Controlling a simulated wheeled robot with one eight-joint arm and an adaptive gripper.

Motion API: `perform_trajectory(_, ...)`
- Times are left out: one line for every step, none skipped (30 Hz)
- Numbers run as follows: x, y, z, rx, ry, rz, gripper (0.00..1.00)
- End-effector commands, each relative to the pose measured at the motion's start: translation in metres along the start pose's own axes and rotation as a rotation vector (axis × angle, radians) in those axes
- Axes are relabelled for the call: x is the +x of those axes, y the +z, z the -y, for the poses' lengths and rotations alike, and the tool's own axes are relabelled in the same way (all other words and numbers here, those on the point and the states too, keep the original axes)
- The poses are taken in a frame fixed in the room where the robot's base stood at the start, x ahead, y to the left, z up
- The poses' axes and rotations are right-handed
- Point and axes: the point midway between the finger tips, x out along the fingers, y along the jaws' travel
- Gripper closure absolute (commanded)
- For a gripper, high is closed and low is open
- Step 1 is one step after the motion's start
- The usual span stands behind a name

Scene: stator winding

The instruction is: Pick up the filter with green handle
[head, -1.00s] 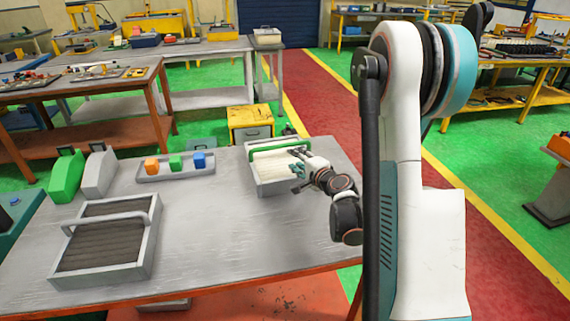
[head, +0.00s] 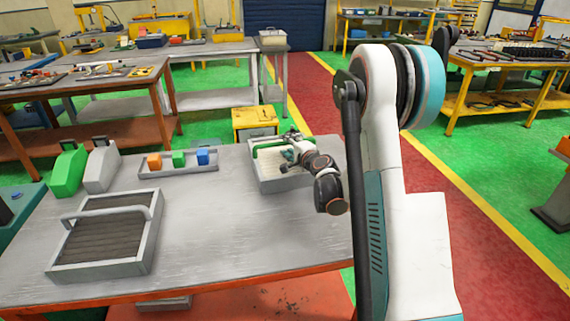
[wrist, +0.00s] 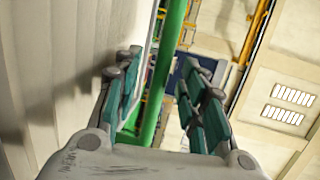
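My gripper (head: 289,150) is at the handle, above the filter. In the wrist view, my gripper (wrist: 160,95) is open, with teal finger pads on either side. The green handle (wrist: 168,70) runs between the fingers, nearer the left one. The filter's pale pleats (wrist: 45,70) fill the left side there. I cannot tell whether a finger touches the handle.
A grey filter with dark pleats (head: 108,237) lies at the table's front left. A tray (head: 180,172) holds orange, green and blue blocks. A green block-like piece (head: 67,173) and a grey one (head: 102,170) stand at left. The table's middle (head: 215,230) is clear.

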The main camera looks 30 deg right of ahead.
Motion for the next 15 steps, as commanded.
perform_trajectory(0.008, 0.001, -0.003, -0.001, 0.000, 0.001, 0.62)
perform_trajectory(0.012, 0.001, -0.002, -0.001, 0.000, 0.001, 0.62)
perform_trajectory(0.016, 0.001, -0.002, 0.000, 0.000, 0.000, 0.62)
perform_trajectory(0.018, 0.001, -0.002, 0.000, 0.000, 0.000, 0.62)
perform_trajectory(0.020, 0.000, -0.001, 0.000, 0.000, 0.000, 0.62)
perform_trajectory(0.022, 0.000, -0.001, 0.000, 0.000, 0.000, 0.62)
perform_trajectory(0.023, 0.000, -0.001, 0.000, 0.000, 0.000, 0.62)
perform_trajectory(0.023, 0.000, 0.000, 0.000, 0.000, 0.000, 0.62)
perform_trajectory(0.023, 0.000, 0.000, 0.000, 0.000, 0.000, 0.62)
perform_trajectory(0.023, 0.000, 0.000, 0.000, 0.000, 0.000, 0.62)
perform_trajectory(0.023, 0.000, 0.000, 0.000, 0.000, 0.000, 0.62)
perform_trajectory(0.023, 0.000, 0.000, 0.000, 0.000, 0.000, 0.62)
perform_trajectory(0.023, 0.000, 0.000, 0.000, 0.000, 0.000, 0.62)
perform_trajectory(0.023, 0.000, 0.000, 0.000, 0.000, 0.000, 0.67)
perform_trajectory(0.023, 0.000, 0.000, 0.000, 0.000, 0.000, 0.76)
